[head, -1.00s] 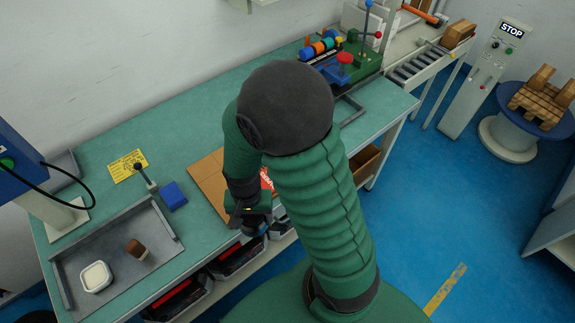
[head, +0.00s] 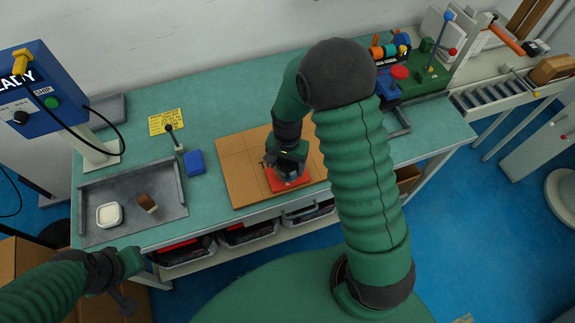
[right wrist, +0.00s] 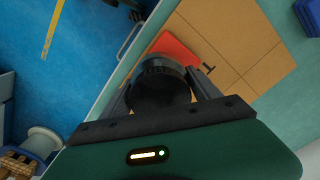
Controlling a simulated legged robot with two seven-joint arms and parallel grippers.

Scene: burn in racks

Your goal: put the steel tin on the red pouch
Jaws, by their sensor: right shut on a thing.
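The steel tin (right wrist: 160,85) is a dark round tin between the two fingers of my right gripper (right wrist: 158,98) in the right wrist view. My right gripper is shut on it. In the head view this gripper (head: 288,168) is over the red pouch (head: 274,184), and mostly hides the tin. The pouch lies flat on a cardboard sheet and also shows just beyond the tin in the right wrist view (right wrist: 176,46). I cannot tell whether the tin touches the pouch. My left gripper (head: 126,302) is in front of the bench at lower left; its jaw state is unclear.
The cardboard sheet (head: 240,185) lies on the green bench (head: 230,110). A grey tray (head: 95,195) at left holds a white tub (head: 109,215) and a brown block (head: 147,203). A blue block (head: 195,162) stands between tray and cardboard. Machinery stands at the back right.

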